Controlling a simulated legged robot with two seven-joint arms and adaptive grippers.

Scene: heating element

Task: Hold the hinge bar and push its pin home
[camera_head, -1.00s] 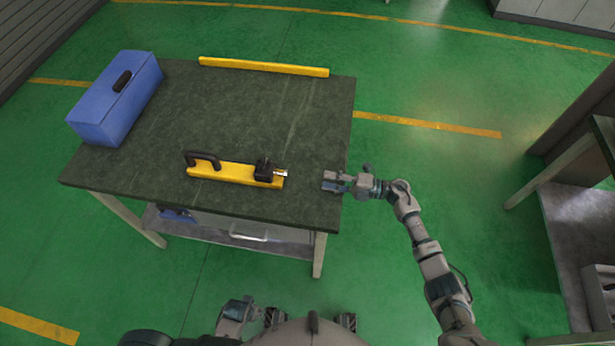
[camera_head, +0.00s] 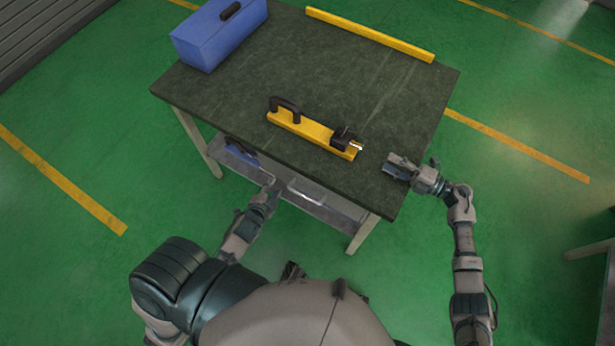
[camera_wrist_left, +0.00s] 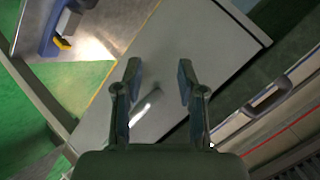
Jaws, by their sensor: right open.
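The yellow hinge bar (camera_head: 313,132) lies on the dark table top near its front edge. It has a black handle (camera_head: 286,108) at its left end and a black block (camera_head: 343,138) at its right end. A short silver pin (camera_head: 357,147) sticks out of the block's right side. My right gripper (camera_head: 390,166) is open and empty, to the right of the pin and apart from it, over the table's right part. My left gripper (camera_head: 271,190) is below the table's front edge, away from the bar. In the left wrist view, its fingers (camera_wrist_left: 158,78) are apart with nothing held between them.
A blue toolbox (camera_head: 215,38) stands at the table's back left. A long yellow strip (camera_head: 370,35) lies along the back edge. The table top (camera_head: 230,80) is clear between them and the bar.

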